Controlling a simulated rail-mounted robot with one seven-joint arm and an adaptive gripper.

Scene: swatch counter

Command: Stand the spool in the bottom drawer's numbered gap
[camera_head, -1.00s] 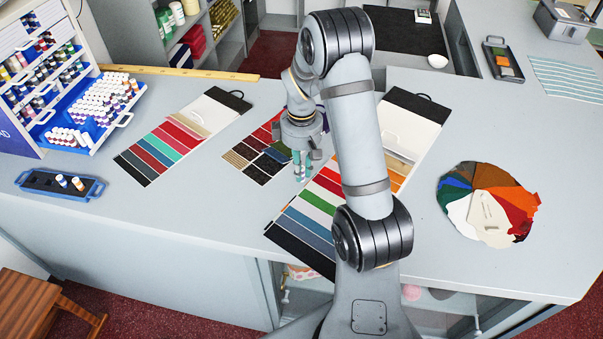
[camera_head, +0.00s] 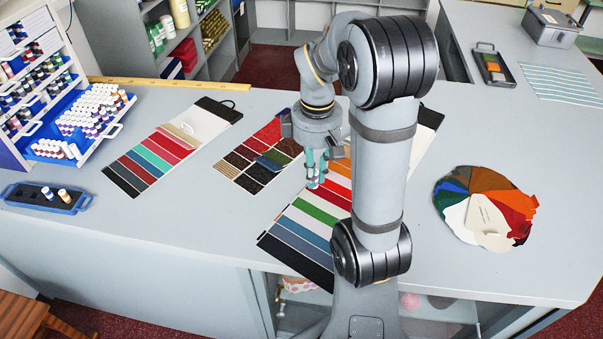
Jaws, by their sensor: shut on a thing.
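My gripper (camera_head: 316,183), with teal fingers, points down over the striped swatch cards at mid-counter. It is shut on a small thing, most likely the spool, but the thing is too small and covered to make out. The thread cabinet (camera_head: 28,85) stands at the far left, well away from my gripper. Its blue bottom drawer (camera_head: 104,138) is pulled out and holds many rows of white-topped spools. I cannot make out a numbered gap in it. A blue tray (camera_head: 14,195) in front of the cabinet holds two spools, an orange one (camera_head: 64,196) and another beside it.
A swatch card (camera_head: 150,160) lies between the drawer and my gripper. A dark swatch card (camera_head: 235,168) lies nearer. A wooden ruler (camera_head: 170,75) runs along the back edge. A fan of coloured swatches (camera_head: 485,208) lies at right. Counter between tray and cards is bare.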

